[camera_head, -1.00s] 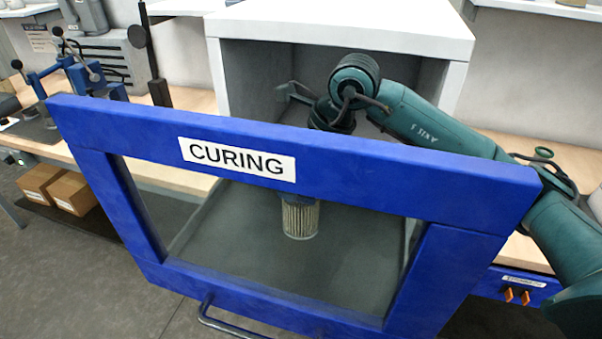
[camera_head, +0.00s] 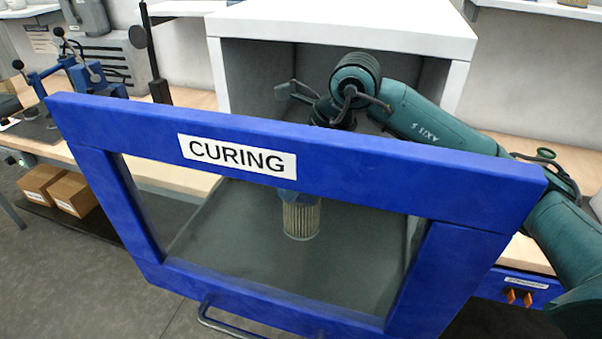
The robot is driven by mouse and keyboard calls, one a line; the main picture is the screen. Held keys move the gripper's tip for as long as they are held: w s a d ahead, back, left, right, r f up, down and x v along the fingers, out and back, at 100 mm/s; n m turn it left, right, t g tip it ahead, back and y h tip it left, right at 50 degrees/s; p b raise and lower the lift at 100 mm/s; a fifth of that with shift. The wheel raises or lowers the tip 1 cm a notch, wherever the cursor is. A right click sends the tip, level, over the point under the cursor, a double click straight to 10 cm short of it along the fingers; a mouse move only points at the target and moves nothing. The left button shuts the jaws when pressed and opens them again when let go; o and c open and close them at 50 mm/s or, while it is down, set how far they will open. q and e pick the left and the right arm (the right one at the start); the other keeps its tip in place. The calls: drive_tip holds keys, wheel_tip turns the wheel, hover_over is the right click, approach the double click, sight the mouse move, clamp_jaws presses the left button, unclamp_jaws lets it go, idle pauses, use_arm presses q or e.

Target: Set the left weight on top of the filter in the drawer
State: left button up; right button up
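The drawer has a blue front frame (camera_head: 330,161) labelled CURING with a see-through window, and it stands pulled out of a white cabinet. Through the window, a pleated, pale filter (camera_head: 300,219) stands upright on the grey drawer floor (camera_head: 250,252). Something bluish (camera_head: 297,197) shows at the filter's top; the frame's top bar hides what is above it. My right arm reaches in from the right, behind the frame, with its wrist above the drawer. Its gripper fingers are hidden behind the bar. My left gripper is out of view. I cannot make out a separate weight.
The white cabinet (camera_head: 340,30) stands behind the drawer. A wooden bench runs along the wall, with blue clamp fixtures (camera_head: 75,72) at the left. Cardboard boxes (camera_head: 58,190) sit on a low shelf. Orange switches (camera_head: 518,297) are at the lower right.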

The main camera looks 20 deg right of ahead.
use_arm(q)
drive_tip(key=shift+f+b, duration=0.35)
drive_tip(key=shift+b, duration=0.25)
use_arm(e)
drive_tip(key=shift+f, duration=0.5)
drive_tip(key=o, duration=1.6)
drive_tip(key=shift+f, duration=0.15)
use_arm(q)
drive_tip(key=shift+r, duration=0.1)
use_arm(e)
drive_tip(key=shift+s+d+r, duration=0.1)
drive_tip(key=shift+d+r, duration=0.1)
drive_tip(key=shift+r, duration=0.45)
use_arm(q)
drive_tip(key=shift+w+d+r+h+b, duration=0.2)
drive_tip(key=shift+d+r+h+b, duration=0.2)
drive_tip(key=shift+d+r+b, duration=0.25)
use_arm(e)
drive_tip(key=v, duration=1.2)
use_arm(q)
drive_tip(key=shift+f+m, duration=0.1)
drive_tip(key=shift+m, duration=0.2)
